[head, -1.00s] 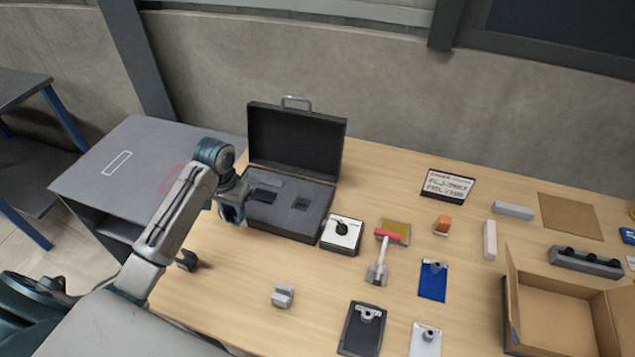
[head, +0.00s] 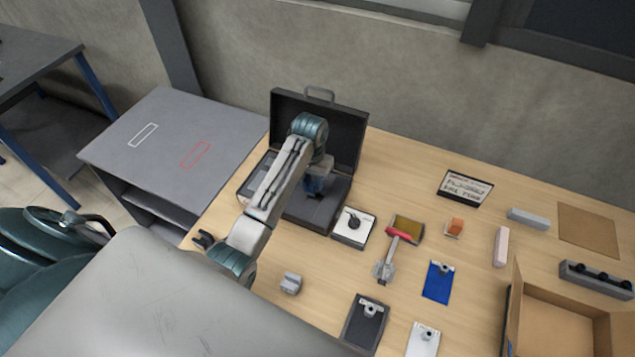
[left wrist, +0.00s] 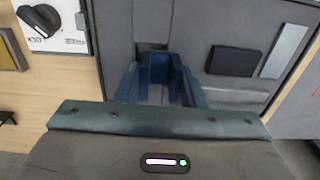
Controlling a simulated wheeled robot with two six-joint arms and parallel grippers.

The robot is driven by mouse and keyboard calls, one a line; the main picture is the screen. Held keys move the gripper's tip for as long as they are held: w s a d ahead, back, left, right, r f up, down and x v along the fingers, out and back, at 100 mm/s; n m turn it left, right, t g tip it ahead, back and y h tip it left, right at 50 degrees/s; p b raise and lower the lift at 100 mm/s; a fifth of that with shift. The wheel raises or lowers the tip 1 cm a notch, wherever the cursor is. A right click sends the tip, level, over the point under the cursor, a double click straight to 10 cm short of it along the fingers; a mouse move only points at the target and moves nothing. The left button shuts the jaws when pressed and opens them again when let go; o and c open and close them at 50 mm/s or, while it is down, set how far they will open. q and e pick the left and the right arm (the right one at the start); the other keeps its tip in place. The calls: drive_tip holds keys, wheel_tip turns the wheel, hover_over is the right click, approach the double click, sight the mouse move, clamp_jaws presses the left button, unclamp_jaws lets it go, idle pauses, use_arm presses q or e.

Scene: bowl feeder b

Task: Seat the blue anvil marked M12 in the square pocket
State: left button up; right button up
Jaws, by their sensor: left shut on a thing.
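My left gripper (head: 317,186) is over the right half of the open black case (head: 330,213), and its jaws are shut on a blue block. In the left wrist view the blue anvil (left wrist: 155,72) sits between the gripper's blue fingers (left wrist: 158,88); its M12 mark cannot be read. The square pocket (left wrist: 151,46) shows as a dark recess in the grey foam, just beyond the anvil and partly hidden by it. I cannot tell whether the anvil touches the foam. My right gripper is not in view.
In the left wrist view a dark rectangular recess (left wrist: 232,62) and a light grey bar (left wrist: 284,52) lie to the right in the foam. The raised case lid (head: 345,125) stands behind. A white box with a black knob (head: 353,228) is close on the right.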

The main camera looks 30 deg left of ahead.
use_arm(q)
drive_tip(key=shift+w+d+r, duration=0.1)
drive_tip(key=shift+w+d, duration=0.25)
drive_tip(key=shift+d, duration=0.25)
wheel_tip(320, 180, down, 3)
drive_tip(key=shift+w+d+f+p, duration=0.1)
drive_tip(key=shift+p, duration=1.05)
drive_tip(key=shift+f, duration=0.25)
clamp_jaws()
drive_tip(key=shift+s, duration=0.2)
drive_tip(key=o, duration=1.1)
unclamp_jaws()
drive_tip(key=shift+f, duration=0.15)
drive_tip(key=shift+c, duration=0.2)
drive_tip(key=shift+o, duration=0.9)
drive_tip(key=shift+w, duration=0.15)
